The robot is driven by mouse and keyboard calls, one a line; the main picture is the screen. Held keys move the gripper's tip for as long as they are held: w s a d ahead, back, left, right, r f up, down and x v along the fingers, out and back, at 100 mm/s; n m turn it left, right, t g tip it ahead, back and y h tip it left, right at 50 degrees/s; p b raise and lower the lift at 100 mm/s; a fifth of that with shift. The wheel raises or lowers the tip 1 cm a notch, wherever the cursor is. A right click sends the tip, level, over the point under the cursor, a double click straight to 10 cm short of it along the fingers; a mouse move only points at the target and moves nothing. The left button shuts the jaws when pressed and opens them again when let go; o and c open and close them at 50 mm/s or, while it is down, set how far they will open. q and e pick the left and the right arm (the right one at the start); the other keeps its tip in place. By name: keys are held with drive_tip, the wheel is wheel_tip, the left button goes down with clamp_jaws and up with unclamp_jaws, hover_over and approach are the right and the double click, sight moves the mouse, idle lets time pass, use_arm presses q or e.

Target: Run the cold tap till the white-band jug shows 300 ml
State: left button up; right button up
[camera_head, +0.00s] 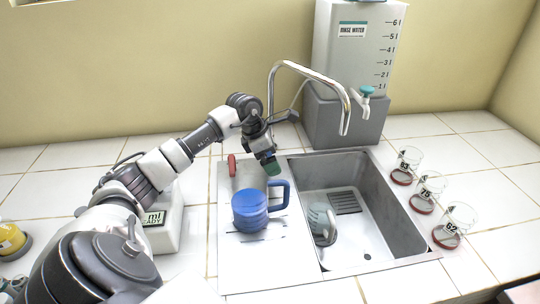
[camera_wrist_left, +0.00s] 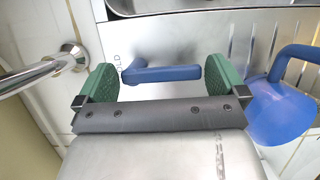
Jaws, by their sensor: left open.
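My left gripper (camera_head: 270,166) is over the back of the drainboard, beside the tap. In the left wrist view its green fingers (camera_wrist_left: 160,80) are open, with the blue cold tap lever (camera_wrist_left: 165,73) between them. A gap shows at each finger; the lever is hidden in the head view. The curved chrome spout (camera_head: 312,72) hangs over the sink, and I see no water stream. A grey-green jug (camera_head: 321,222) stands in the sink; its band and level are too small to read. A blue jug (camera_head: 250,210) stands on the drainboard. My right gripper is not in view.
A red lever (camera_head: 232,165) is left of my gripper. The sink (camera_head: 382,200) has a dark drain grate (camera_head: 345,202). A rinse water tank (camera_head: 355,55) stands behind. Several numbered beakers (camera_head: 428,186) line the right side. A scale (camera_head: 160,225) is at left.

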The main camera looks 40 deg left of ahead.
use_arm(q)
drive_tip(key=c, duration=0.9)
drive_tip(key=shift+s+a+m+b, duration=0.1)
drive_tip(key=shift+a+m+b, duration=0.1)
drive_tip(key=shift+m+b, duration=0.35)
drive_tip(key=shift+c, duration=0.2)
drive_tip(key=shift+s+m+h, duration=0.1)
drive_tip(key=shift+m+h, duration=0.3)
drive_tip(key=shift+m, duration=0.15)
drive_tip(key=o, duration=0.9)
drive_tip(key=shift+g, duration=0.3)
drive_tip(key=shift+o, duration=0.2)
drive_tip(key=shift+r, duration=0.1)
drive_tip(key=v, duration=1)
drive_tip(key=shift+s+r, duration=0.15)
drive_tip(key=shift+r, duration=0.2)
